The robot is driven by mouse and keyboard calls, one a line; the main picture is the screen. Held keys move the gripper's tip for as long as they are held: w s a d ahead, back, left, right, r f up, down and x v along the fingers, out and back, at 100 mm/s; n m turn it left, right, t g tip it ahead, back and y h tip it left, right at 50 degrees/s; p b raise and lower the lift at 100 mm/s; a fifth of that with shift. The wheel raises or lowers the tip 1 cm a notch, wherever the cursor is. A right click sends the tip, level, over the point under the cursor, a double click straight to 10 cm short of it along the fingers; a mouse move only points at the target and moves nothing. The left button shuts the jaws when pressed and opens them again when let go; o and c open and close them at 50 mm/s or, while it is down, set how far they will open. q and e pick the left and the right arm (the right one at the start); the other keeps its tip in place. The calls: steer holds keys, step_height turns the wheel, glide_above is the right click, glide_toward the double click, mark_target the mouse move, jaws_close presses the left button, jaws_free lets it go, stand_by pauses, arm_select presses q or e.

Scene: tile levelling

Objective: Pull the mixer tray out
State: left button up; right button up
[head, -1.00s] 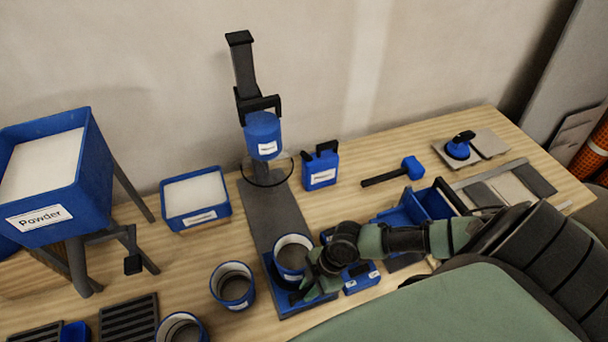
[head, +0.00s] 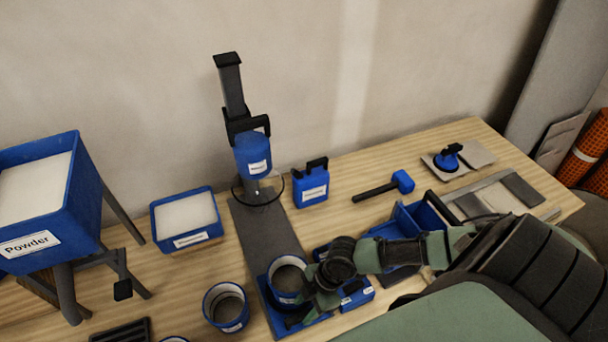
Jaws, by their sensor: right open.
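The mixer (head: 252,152) stands against the wall, its blue head on a dark column above a long dark base plate (head: 262,232). The blue mixer tray (head: 279,322) is at the front end of this plate, pulled toward the table's front edge. A blue bucket (head: 287,278) with grey contents stands on the tray. My right gripper (head: 300,314) is open at the tray's front right, beside the bucket; its fingers are partly hidden by its own wrist, and I cannot tell if they touch the tray. My left gripper is not in view.
Another blue bucket (head: 226,306) stands just left of the tray. A powder hopper (head: 40,205) and a white-filled blue bin (head: 186,220) are further left. A blue canister (head: 311,184), a mallet (head: 388,186) and a blue toolbox (head: 424,214) lie to the right.

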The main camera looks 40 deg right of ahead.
steer(key=v, duration=0.6)
steer(key=shift+d+r, duration=0.2)
steer(key=shift+r, duration=0.1)
steer(key=shift+s, duration=0.1)
